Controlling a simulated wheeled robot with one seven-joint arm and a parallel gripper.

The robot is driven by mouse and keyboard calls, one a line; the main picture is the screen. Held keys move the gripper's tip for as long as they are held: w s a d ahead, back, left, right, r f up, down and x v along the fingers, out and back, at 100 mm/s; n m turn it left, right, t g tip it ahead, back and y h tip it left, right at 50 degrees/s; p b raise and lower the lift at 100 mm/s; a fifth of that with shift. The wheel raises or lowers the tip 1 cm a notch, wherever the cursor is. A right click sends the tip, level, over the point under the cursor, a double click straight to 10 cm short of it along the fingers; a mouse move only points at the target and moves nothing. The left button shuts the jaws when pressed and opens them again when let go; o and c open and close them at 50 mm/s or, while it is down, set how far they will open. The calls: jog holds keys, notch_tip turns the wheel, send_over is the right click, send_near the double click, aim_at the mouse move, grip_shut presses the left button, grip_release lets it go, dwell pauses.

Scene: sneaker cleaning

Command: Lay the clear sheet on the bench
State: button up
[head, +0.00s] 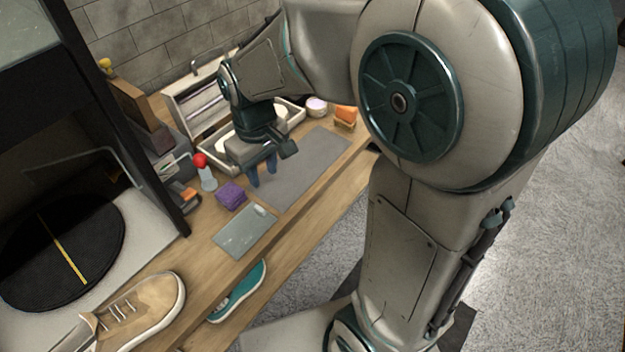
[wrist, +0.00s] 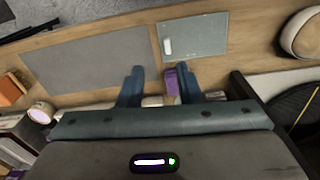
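A clear, grey-green sheet (head: 238,238) lies flat on the wooden bench (head: 206,262), with a small white piece (head: 260,210) on its far right part. In the wrist view the sheet (wrist: 206,42) is at the top, right of the grey mat (wrist: 85,60), and the white piece (wrist: 167,46) is near its left edge. My gripper (head: 263,174) is above the grey mat's left side, beyond the sheet and apart from it. Its two fingers point down and stand apart with nothing held; the gap also shows in the wrist view (wrist: 160,72).
A purple block (head: 230,195) stands beside the sheet, near a red-topped bottle (head: 205,172). A tan sneaker (head: 140,312) is at the near left. A teal shoe (head: 238,291) is below the bench edge. Trays and an orange block (head: 345,114) line the back. The mat is bare.

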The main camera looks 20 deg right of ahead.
jog(key=s+d+r+m+t, duration=0.2)
jog(key=s+d+r+m, duration=0.2)
jog(key=s+d, duration=0.5)
jog(key=shift+s+d+m+t, duration=0.3)
jog(key=shift+s+m, duration=0.6)
jog(key=shift+s, duration=0.2)
